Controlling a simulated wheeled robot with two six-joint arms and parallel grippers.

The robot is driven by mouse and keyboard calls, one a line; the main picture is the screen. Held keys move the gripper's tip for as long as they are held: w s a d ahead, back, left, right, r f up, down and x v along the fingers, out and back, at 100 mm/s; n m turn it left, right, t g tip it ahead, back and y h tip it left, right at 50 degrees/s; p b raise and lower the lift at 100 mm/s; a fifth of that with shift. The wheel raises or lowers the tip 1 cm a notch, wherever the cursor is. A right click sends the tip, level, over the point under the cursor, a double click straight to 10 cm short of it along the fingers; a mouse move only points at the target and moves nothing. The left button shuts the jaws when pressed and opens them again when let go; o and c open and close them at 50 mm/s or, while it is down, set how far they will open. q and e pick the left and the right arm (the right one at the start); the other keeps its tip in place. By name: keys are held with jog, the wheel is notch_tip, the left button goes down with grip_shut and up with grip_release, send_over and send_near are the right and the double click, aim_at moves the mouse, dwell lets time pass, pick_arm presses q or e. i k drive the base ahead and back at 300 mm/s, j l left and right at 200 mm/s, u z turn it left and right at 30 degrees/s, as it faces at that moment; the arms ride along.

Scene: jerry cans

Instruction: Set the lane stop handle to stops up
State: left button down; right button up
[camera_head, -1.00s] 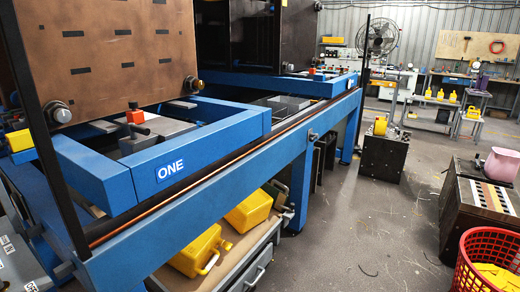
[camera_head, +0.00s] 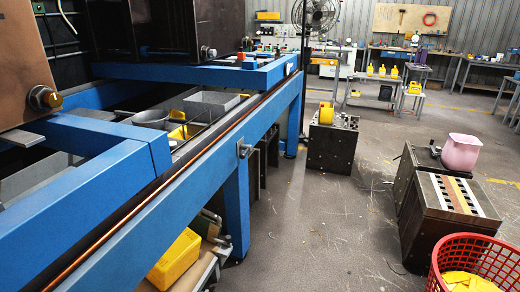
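No part in view is marked as the lane stop handle, and I cannot tell for certain which one it is. A small grey metal fitting (camera_head: 245,149) is fixed to the outer side of the blue machine rail (camera_head: 190,190). A small red-orange block (camera_head: 249,63) sits on the far blue frame (camera_head: 190,75), with a dark knob close behind it. Neither of my grippers shows in the head view.
Metal trays (camera_head: 212,103) lie between the rails. A yellow container (camera_head: 175,260) is below the machine. The floor (camera_head: 320,225) between is open.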

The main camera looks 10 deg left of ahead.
aim_at(248, 148)
jog(key=i+j, duration=0.1)
jog(key=i, duration=0.45)
jog(key=i+z, duration=0.1)
jog(key=i, duration=0.45)
jog(key=i+j, duration=0.2)
jog(key=i, duration=0.35)
